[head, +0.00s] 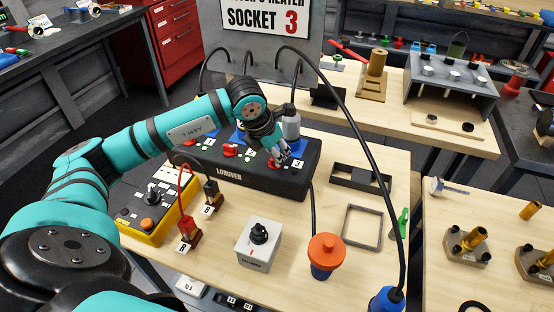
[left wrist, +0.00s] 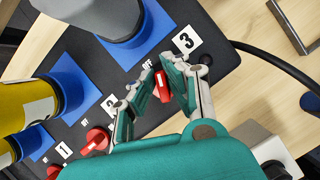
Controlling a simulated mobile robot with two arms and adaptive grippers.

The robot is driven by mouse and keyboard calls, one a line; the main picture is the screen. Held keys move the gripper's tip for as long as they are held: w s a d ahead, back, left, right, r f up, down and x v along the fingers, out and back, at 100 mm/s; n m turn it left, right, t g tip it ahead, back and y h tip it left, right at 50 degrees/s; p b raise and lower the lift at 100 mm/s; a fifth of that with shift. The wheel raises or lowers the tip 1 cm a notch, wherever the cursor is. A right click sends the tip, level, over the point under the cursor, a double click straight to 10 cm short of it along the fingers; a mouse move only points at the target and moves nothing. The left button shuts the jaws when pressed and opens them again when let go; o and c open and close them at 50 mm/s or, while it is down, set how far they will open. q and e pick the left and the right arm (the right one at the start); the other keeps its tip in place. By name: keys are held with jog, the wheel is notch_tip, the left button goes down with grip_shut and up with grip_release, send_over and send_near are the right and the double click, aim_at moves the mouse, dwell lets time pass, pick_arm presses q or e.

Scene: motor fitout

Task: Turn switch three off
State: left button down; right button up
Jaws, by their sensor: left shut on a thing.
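A black socket strip (head: 250,182) stands on the wooden bench, with red rotary switches beside number labels. My left gripper (head: 280,158) is over its right end, at the label 3. In the left wrist view the left gripper (left wrist: 165,92) is shut on the red switch three (left wrist: 162,84), with one finger on each side of it. The label 3 (left wrist: 186,40) and an OFF mark lie beside it. Switch two (left wrist: 97,141) and its 2 label, partly covered, are apart from the fingers. My right gripper is not in view.
A grey plug (head: 291,124) with a black cable stands behind the gripper. In front are a white box with a black knob (head: 259,234), an orange-topped blue plug (head: 326,250) and a yellow meter (head: 152,210). A black frame (head: 360,178) lies to the right.

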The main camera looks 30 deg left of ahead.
pick_arm(q)
jog(key=n+y+b, duration=0.1)
jog(key=n, duration=0.2)
jog(key=shift+a+b, duration=0.1)
jog(key=shift+b, duration=0.3)
jog(key=shift+n+y+b, duration=0.4)
jog(key=shift+n, duration=0.6)
jog(key=shift+r, duration=0.1)
jog(key=shift+a, duration=0.1)
jog(key=c, duration=1.4)
grip_release()
jog(key=v, duration=1.2)
